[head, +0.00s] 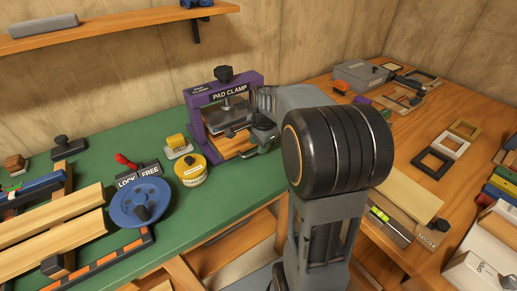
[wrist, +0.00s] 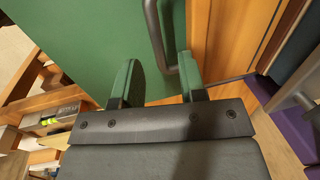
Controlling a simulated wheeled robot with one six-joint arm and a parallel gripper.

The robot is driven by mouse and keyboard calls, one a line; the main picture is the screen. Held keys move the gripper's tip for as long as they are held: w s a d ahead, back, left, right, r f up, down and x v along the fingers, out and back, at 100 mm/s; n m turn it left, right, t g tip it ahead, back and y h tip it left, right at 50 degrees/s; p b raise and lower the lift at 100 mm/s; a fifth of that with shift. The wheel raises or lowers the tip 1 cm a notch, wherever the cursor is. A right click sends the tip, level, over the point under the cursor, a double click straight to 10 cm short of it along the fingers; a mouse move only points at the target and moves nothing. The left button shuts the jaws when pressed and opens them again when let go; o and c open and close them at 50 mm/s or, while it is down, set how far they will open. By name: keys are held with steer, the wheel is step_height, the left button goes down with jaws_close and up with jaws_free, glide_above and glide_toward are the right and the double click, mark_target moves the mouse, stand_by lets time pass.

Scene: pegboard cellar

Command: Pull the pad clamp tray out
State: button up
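The pad clamp (head: 230,93) is a purple frame with a black top knob and a label, standing on the green worktop. Its wooden tray (head: 228,147) shows low in the frame, and also in the wrist view (wrist: 228,40). A grey bar handle (wrist: 155,35) runs along the tray's front side, over green surface. My gripper (wrist: 158,65) is open, its two green-padded fingers on either side of the handle's end. The bar passes between them, and its bend lies close to the right finger; I cannot tell whether they touch. In the head view my wrist hides part of the tray front.
A yellow round tin (head: 190,170) and a small yellow block (head: 177,143) stand left of the clamp. A blue wheel (head: 140,202) with a LOCK/FREE plate is farther left. A wooden bench (head: 405,135) with frames and boxes is at right.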

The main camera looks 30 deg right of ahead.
steer(key=shift+w+f, duration=0.15)
steer(key=shift+f, duration=0.9)
jaws_close()
